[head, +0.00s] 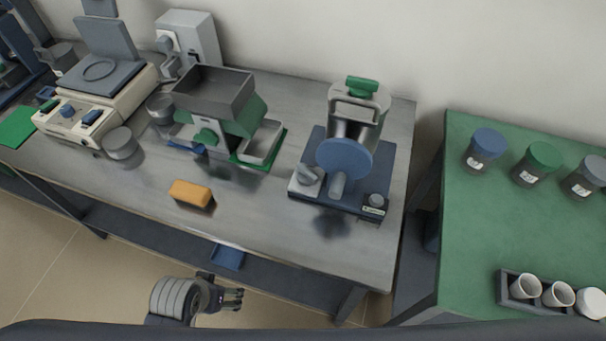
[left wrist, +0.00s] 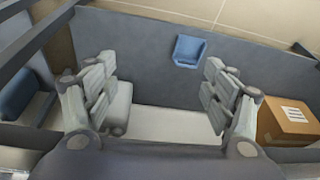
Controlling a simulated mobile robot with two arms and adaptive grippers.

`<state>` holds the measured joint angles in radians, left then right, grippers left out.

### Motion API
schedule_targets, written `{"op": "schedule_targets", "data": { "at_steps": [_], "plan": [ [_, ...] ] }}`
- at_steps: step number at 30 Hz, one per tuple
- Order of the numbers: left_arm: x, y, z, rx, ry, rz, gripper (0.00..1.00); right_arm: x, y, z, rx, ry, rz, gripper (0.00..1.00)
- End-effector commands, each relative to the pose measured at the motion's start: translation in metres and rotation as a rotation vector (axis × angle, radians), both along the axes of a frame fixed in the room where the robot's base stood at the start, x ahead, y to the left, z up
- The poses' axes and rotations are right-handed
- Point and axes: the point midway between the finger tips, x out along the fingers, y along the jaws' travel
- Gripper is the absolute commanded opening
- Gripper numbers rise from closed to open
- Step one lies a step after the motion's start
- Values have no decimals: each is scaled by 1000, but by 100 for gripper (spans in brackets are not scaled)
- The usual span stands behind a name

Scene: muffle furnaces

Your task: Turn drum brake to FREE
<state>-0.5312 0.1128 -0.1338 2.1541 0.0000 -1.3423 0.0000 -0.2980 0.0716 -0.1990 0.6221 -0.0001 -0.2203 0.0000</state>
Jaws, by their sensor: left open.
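The drum machine (head: 352,122) stands on a blue base (head: 318,150) at the right end of the grey bench, with a green-topped cap, a handle and a blue disc (head: 344,158) in front. A grey knob or lever (head: 307,178) sits on a light plate at the base's front left, and a small dark control (head: 375,203) with a label is at its front right. I cannot tell which is the drum brake or read its setting. My left gripper (head: 232,299) is open and empty, in front of the bench's front edge, well apart from the machine. My right gripper is not in view.
An orange block (head: 192,193) lies on the bench (head: 250,222); a green mill with a grey hopper (head: 213,88) stands behind it. A green table (head: 470,230) with jars and cups is at right. The left wrist view shows a blue bin (left wrist: 189,51) and a cardboard box (left wrist: 287,122).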

Motion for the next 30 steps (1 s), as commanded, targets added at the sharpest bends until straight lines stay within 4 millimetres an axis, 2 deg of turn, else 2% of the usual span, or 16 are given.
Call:
{"op": "schedule_targets", "data": {
  "at_steps": [6, 8, 9, 12, 22, 26, 30],
  "plan": [
    [1, -2, 56, -9, -50, -15, 77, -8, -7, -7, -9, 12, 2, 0],
    [11, -10, 75, -28, -101, -56, 77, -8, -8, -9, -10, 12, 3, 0],
    [27, -22, 86, -52, -159, -110, 77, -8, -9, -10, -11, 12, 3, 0],
    [56, -48, 99, -108, -262, -213, 77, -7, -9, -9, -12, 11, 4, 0],
    [130, -119, 134, -293, -559, -499, 77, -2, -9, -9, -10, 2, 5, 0],
    [156, -135, 150, -377, -672, -584, 77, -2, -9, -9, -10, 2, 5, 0],
    [175, -135, 163, -434, -752, -616, 77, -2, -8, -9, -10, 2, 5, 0]
  ]
}}
